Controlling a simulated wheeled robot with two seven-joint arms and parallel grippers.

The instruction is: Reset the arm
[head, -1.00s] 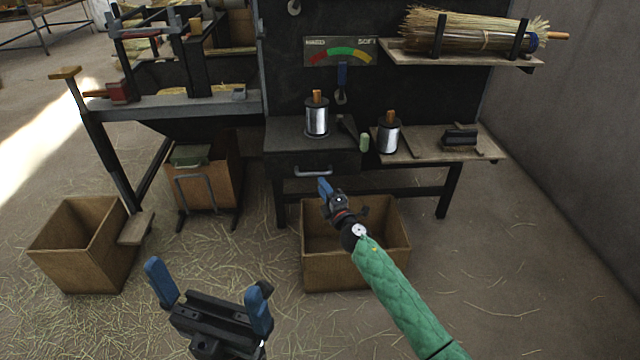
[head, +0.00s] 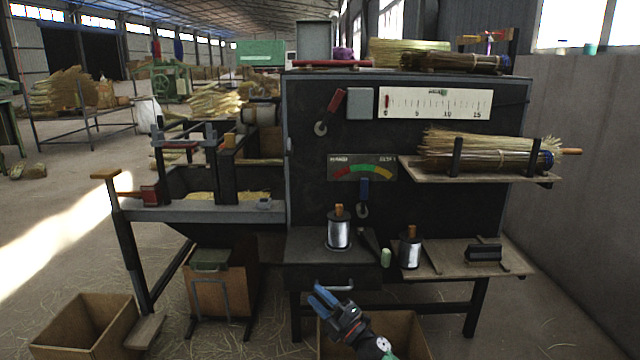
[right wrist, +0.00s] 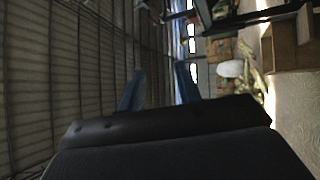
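My right gripper (head: 321,293) is at the lower middle of the head view, in front of the machine's drawer and above a wooden box. Its two blue fingers overlap from this side. In the right wrist view the same gripper (right wrist: 160,85) shows its fingers apart with nothing between them, so it is open and empty. My left gripper is outside the head view.
The dark machine panel (head: 310,215) stands ahead, with wire spools (head: 339,234) (head: 410,252) on its worktops. A shelf (head: 430,175) holds a straw bundle. Wooden boxes (head: 55,325) (head: 405,335) stand on the floor. Open floor lies left.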

